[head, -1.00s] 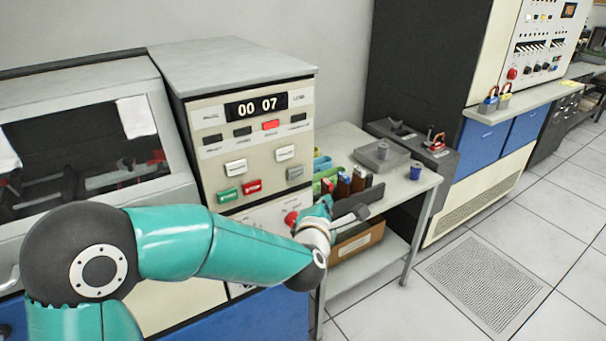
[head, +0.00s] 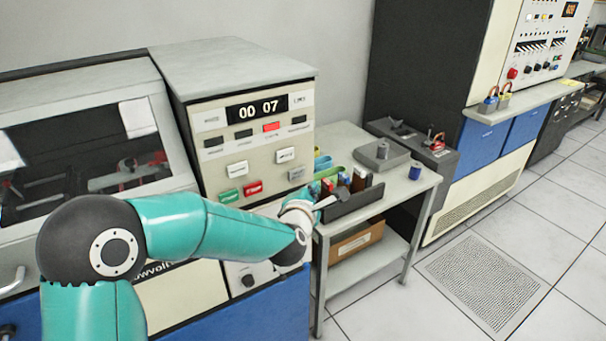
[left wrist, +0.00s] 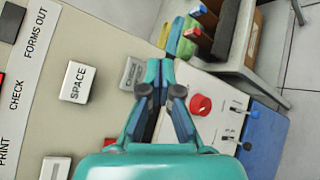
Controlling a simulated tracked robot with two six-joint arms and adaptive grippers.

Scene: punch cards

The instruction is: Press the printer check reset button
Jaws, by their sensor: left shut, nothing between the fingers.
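The printer's control panel (head: 215,170) carries several push buttons. The grey button (head: 297,174) at its lower right matches the grey check reset button (left wrist: 132,72) in the left wrist view, where my fingers partly cover its label and right edge. My left gripper (head: 332,201) is shut and empty. In the left wrist view the closed fingertips (left wrist: 160,66) appear just right of that button; contact cannot be seen. My right gripper is not in view.
A white SPACE button (left wrist: 75,82), a green button (head: 229,196) and a red button (head: 252,187) are nearby. A red knob (left wrist: 201,104) is on the lower panel. A cart (head: 350,147) with a tray (head: 380,157) stands right of the printer. Floor is clear beyond.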

